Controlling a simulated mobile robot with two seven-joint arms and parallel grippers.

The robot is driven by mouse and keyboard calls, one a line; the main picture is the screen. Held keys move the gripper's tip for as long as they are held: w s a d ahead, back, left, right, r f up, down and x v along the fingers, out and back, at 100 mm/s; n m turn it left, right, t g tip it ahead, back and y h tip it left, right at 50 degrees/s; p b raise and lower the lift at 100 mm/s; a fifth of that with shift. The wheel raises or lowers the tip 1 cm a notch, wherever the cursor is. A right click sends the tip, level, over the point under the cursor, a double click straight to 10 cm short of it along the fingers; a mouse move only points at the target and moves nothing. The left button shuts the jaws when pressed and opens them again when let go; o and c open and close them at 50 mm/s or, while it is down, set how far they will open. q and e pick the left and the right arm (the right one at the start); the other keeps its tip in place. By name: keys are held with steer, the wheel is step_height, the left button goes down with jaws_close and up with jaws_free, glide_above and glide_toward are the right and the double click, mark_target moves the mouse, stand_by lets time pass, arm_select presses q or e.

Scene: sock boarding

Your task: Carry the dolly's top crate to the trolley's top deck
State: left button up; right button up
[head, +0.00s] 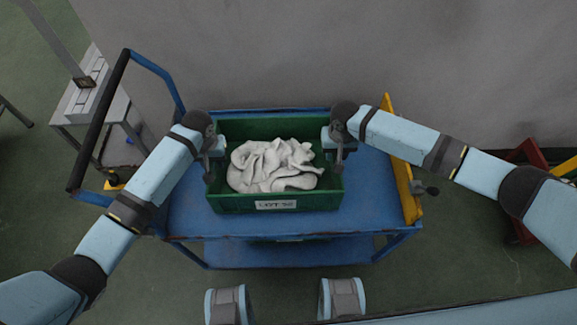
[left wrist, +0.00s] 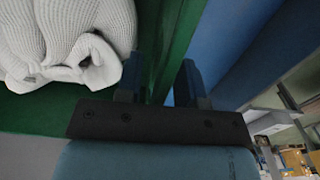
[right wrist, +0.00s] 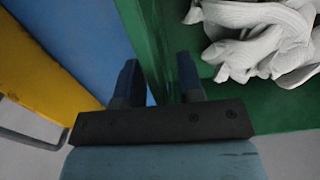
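The green crate (head: 233,203) is on the top deck (head: 185,213) of the blue trolley, filled with pale knitted socks (head: 270,166). It appears level, with a white lot label on its front wall. My left gripper (head: 210,164) is at the crate's left wall. In the left wrist view its fingers (left wrist: 160,84) straddle that wall, with a blue gap beside it. My right gripper (head: 337,155) is at the right wall. In the right wrist view its fingers (right wrist: 158,84) straddle the wall, with blue showing between one finger and the wall. Both look open.
A yellow panel (head: 402,165) stands at the trolley's right end, and a dark push handle (head: 98,125) at its left. A red frame (head: 530,160), perhaps the dolly, shows partly at right. A grey table (head: 75,105) stands at left. A grey wall (head: 300,50) is behind.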

arm_select(q)
step_height(320, 180, up, 12)
steer(key=shift+f, duration=0.25)
steer(key=shift+r, duration=0.2)
arm_select(e)
steer(key=shift+r, duration=0.15)
step_height(320, 180, up, 12)
steer(key=shift+f, duration=0.1)
stand_by(0.7)
